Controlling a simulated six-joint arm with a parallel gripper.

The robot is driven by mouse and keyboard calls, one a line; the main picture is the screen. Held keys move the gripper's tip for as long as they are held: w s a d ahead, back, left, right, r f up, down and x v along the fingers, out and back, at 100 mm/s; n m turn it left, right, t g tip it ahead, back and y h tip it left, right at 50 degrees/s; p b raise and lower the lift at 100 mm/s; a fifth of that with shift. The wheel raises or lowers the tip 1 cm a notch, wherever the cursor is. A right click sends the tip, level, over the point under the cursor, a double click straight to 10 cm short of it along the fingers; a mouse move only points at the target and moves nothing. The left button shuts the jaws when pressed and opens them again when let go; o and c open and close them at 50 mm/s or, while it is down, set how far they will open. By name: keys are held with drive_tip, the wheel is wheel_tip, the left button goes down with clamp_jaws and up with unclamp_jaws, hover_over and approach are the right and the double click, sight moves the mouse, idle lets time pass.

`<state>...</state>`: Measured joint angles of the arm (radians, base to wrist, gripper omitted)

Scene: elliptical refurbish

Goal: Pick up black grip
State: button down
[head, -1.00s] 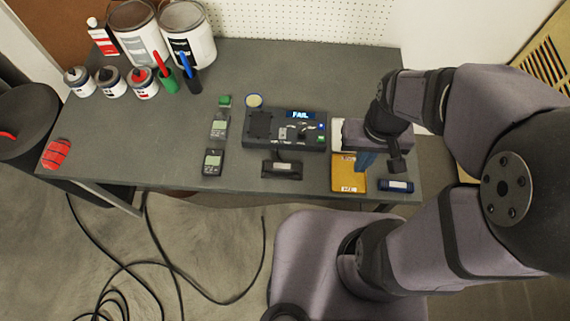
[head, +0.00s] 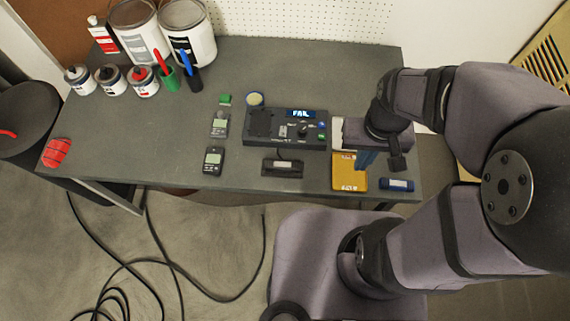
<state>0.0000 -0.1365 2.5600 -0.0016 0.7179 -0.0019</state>
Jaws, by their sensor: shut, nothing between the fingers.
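A black piece with a pale label (head: 282,168), which looks like the black grip, lies near the table's front edge, just in front of the black test device (head: 262,141). How high the fingertips are above the pad is hard to tell. A short dark blue cylinder with a pale label (head: 397,185) lies right of the pad.
The test device's display reads FAIL. Two handheld meters (head: 213,160) (head: 219,127) lie left of it. Cans and paint buckets (head: 190,32) fill the back left of the table (head: 110,140). A red ribbed object (head: 56,153) lies at the left edge. The table's left middle is clear.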

idle(0.4)
unclamp_jaws()
drive_tip(key=shift+f, duration=0.1)
